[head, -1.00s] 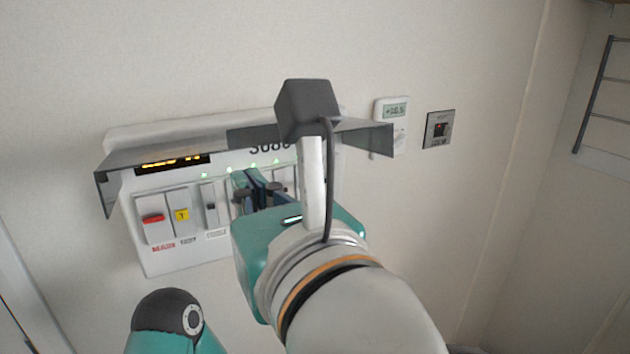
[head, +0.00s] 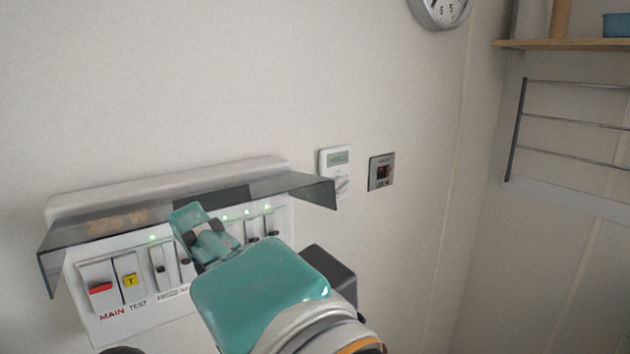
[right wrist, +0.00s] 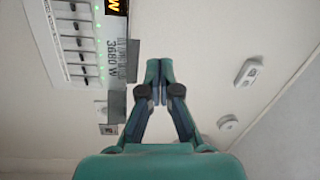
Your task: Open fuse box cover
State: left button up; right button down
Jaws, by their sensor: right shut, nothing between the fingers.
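The white fuse box (head: 140,325) is on the wall at the left of the head view. Its smoky see-through cover (head: 290,185) is raised and juts out above the switches, with the lit display showing through it. A red main switch (head: 100,287) and a yellow test switch (head: 130,280) are exposed below. My right gripper (head: 190,215) is shut and empty, in front of the switch row near the cover's front edge; contact cannot be told. In the right wrist view its fingertips (right wrist: 157,66) meet, with the fuse box (right wrist: 75,40) to their left.
A thermostat (head: 336,170) and a small grey panel (head: 381,172) are on the wall right of the box. A clock (head: 440,10), a wire rack (head: 570,120) and a wooden shelf (head: 560,43) are farther right. The wall between is clear.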

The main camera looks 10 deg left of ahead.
jog(key=w+d+r+n+t, duration=0.15)
jog(key=w+d+n, duration=0.35)
jog(key=n, duration=1)
jog(key=x, duration=1.2)
jog(key=f+b, duration=0.2)
jog(key=f, duration=0.1)
jog(key=s+f+b, duration=0.1)
jog(key=shift+d+f, duration=0.25)
jog(key=shift+d, duration=0.05)
